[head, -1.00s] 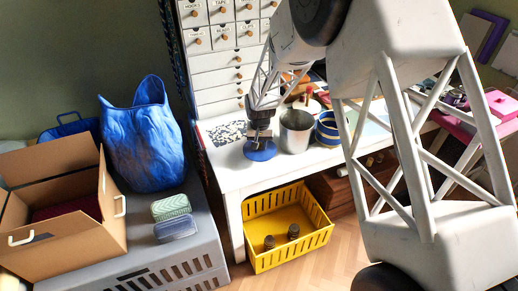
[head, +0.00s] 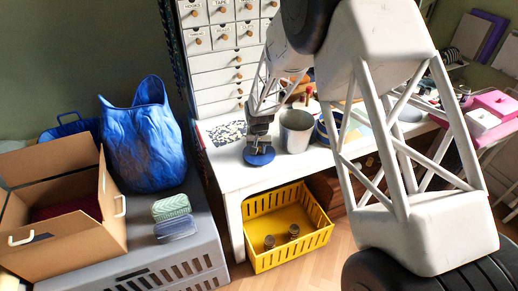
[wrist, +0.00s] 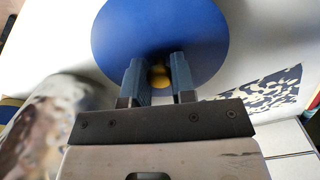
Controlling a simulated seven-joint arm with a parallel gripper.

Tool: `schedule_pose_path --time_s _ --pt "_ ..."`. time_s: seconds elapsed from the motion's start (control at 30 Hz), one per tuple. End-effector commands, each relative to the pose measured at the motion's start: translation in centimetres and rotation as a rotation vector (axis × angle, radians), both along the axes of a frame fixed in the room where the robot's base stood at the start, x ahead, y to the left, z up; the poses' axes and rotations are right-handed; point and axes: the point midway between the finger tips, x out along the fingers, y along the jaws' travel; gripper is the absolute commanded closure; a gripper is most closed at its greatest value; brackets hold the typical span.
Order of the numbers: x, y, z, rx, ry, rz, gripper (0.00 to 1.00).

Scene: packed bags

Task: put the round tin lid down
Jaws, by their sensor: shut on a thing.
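The round tin lid (head: 259,156) is a blue disc at the near edge of the white table, below my gripper (head: 258,140). In the wrist view the lid (wrist: 160,38) fills the top middle, with a small yellowish knob (wrist: 159,76) at its centre. My gripper's two fingers (wrist: 160,82) are shut on this knob from both sides. The lid looks about level. I cannot tell whether its underside touches the table top.
A metal canister (head: 296,131) stands close to the right of the lid. A patterned black-and-white notebook (head: 227,132) lies to the left, and white drawers (head: 223,75) rise behind. A yellow crate (head: 288,227) sits on the floor below the table's front edge (head: 235,188).

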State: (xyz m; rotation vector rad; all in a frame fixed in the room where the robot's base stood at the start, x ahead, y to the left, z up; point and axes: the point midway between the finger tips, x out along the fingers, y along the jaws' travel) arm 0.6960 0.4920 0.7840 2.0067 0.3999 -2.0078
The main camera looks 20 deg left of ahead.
Motion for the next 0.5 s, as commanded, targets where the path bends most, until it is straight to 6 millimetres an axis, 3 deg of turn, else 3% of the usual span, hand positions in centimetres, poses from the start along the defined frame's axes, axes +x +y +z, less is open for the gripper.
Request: schedule_pose_path --time_s 0.43,0.47,0.5 --pt "0.01 0.00 -0.35 0.000 0.000 0.000 0.99" --pt "0.01 0.00 -0.37 0.000 0.000 0.000 0.74" --pt "0.01 0.00 -0.35 0.000 0.000 0.000 0.68"
